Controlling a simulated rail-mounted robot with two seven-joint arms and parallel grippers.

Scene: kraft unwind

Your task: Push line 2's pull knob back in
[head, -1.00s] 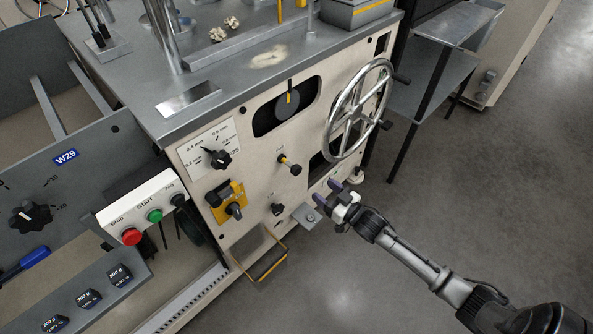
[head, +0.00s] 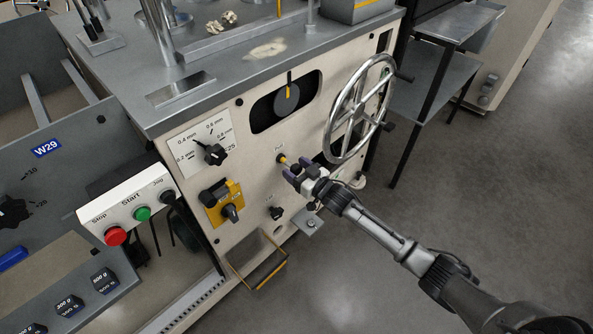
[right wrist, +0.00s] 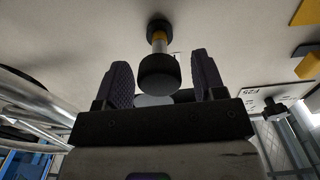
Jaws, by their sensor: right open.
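The pull knob has a black head (right wrist: 158,72) on a shaft with a yellow band (head: 283,160), standing out from the cream machine front. In the head view my right gripper (head: 295,171) is at the knob and partly hides its head. In the right wrist view this gripper (right wrist: 161,76) is open, with the knob head between and just beyond its fingertips; a gap shows on both sides. I cannot tell whether anything touches the knob. No line number is readable beside it. My left gripper is not in view.
A spoked handwheel (head: 358,108) stands close to the right of the knob. A yellow switch plate (head: 222,203), a thickness dial (head: 214,154) and a small black knob (head: 277,213) are on the same front. A small metal bracket (head: 308,224) juts out below. Open floor lies to the right.

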